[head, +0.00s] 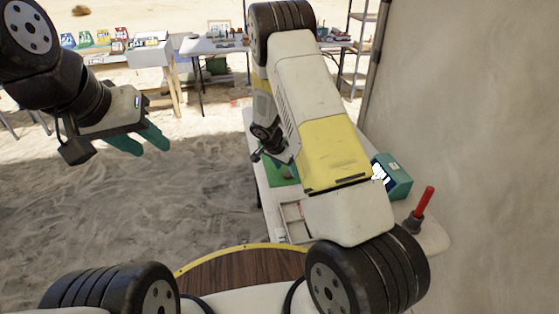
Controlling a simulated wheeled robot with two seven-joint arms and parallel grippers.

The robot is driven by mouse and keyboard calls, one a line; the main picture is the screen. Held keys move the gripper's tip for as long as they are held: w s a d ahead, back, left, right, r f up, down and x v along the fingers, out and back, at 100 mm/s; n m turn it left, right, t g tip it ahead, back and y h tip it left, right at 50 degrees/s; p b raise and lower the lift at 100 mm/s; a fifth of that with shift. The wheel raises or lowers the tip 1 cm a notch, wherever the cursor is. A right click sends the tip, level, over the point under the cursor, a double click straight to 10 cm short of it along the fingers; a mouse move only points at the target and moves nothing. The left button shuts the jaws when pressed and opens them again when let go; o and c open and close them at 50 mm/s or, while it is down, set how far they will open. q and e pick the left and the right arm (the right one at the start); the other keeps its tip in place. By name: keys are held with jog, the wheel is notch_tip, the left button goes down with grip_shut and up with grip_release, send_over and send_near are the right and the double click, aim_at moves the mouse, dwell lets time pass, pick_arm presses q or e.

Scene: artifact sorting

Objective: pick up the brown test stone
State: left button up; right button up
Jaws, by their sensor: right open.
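I cannot make out the brown test stone in the head view; my right arm covers much of the near table (250,122). A green mat (275,178) on that table shows partly beside the arm. My right gripper (284,164) is low over the table at the mat, mostly hidden behind its wrist and arm. It is open, but its fingertips and anything between them are not clear.
A white divided tray (293,217) lies at the table's near left edge. A teal box (393,177) and an upright red-handled tool (423,203) stand to the right of my arm. A tent wall (470,120) closes the right side. Far tables (210,45) hold coloured boxes and small items.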

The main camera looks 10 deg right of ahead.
aim_at(289, 175)
jog(key=shift+x, duration=1.35)
grip_shut()
jog(key=shift+r, duration=0.15)
